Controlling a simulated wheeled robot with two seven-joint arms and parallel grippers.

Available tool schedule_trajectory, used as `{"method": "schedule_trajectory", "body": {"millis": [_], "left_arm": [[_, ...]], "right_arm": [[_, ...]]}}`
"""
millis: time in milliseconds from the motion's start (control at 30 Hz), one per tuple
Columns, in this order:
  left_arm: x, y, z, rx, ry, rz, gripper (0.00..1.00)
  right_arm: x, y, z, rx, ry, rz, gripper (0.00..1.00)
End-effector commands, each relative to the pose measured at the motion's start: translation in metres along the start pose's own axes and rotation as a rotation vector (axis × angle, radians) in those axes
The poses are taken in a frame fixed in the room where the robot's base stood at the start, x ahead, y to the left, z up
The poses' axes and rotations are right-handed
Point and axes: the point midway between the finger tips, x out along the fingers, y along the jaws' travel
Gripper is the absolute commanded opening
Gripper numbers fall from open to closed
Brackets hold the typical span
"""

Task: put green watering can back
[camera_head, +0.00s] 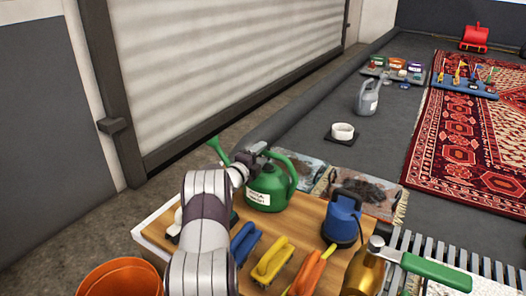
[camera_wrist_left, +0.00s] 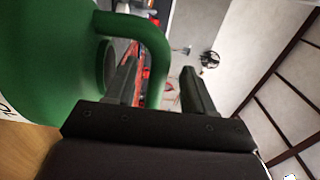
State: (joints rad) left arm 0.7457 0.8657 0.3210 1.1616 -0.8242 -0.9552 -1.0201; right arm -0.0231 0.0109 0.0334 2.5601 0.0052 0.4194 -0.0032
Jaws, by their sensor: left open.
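The green watering can (camera_head: 268,188) stands upright at the back edge of a wooden-topped table (camera_head: 215,208), its spout pointing up to the left and its handle to the right. My left gripper (camera_head: 256,152) is at the top of the can. In the left wrist view, the can (camera_wrist_left: 45,60) fills the left side and its handle (camera_wrist_left: 150,45) runs down between the two open fingers of the gripper (camera_wrist_left: 160,88). I cannot tell whether a finger touches it. My left forearm hides part of the table. My right gripper is not in view.
Blue (camera_head: 243,243), yellow (camera_head: 272,260) and orange (camera_head: 310,272) brushes, a blue device (camera_head: 342,220) and an amber bottle (camera_head: 363,275) crowd the table. An orange bucket (camera_head: 120,278) is at lower left. Beyond are a grey jug (camera_head: 367,97), white roll (camera_head: 342,131) and red rug (camera_head: 470,140).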

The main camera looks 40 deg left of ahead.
Motion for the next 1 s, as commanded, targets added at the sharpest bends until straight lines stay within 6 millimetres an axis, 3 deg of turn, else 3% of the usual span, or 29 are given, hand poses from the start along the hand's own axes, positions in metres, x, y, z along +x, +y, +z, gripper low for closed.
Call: {"method": "schedule_trajectory", "body": {"millis": [33,200,400,1000], "left_arm": [[-0.013,-0.008,0.001,-0.003,-0.003,0.002,0.53],[-0.059,-0.008,0.001,-0.003,-0.004,0.002,0.53],[-0.093,-0.004,0.0,-0.001,-0.001,0.001,0.53],[-0.099,-0.001,0.0,0.0,-0.001,-0.001,0.53]], "right_arm": [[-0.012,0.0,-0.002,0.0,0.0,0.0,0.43],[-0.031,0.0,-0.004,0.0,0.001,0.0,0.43],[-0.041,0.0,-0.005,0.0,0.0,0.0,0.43],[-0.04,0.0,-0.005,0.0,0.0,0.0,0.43]]}}
